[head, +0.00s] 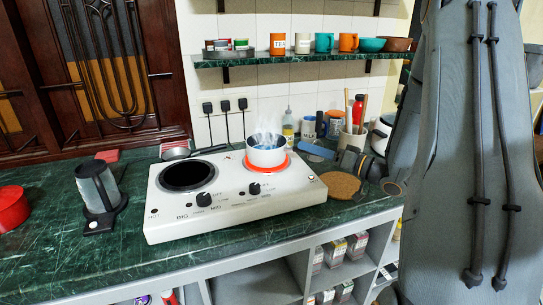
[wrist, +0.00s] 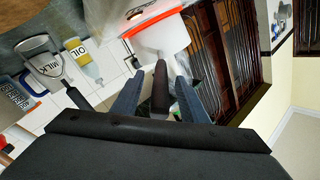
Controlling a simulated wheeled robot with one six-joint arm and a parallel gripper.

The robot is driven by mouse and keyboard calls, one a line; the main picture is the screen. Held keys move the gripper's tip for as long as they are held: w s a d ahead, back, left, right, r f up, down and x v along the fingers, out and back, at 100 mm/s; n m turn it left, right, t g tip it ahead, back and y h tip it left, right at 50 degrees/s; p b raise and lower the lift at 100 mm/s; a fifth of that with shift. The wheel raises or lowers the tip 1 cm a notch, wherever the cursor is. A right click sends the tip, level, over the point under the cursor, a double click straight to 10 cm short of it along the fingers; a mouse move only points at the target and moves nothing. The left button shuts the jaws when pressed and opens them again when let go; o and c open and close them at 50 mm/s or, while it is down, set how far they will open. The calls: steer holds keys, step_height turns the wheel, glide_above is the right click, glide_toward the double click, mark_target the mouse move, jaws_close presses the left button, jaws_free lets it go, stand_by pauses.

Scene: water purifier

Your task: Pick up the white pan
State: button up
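The white pan (head: 266,152) sits on the glowing red right burner of the white stove (head: 180,222), with steam rising from it. In the wrist view, the pan (wrist: 162,38) is near the top, and its dark handle (wrist: 160,90) points toward my gripper. My gripper (wrist: 158,95) is open, with one blue-grey finger on each side of the handle and gaps visible. In the head view, my gripper (head: 318,150) is right of the pan, partly hidden by my own arm. The handle is hard to make out there.
A pot of utensils (head: 352,137) and jars (head: 309,127) stand behind my gripper. A round cork mat (head: 340,185) lies right of the stove. The left burner (head: 187,176) is empty. A shelf (head: 300,59) with cups hangs above. A grey jug (head: 98,186) stands left.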

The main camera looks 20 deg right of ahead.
steer(key=c, duration=1)
jaws_close()
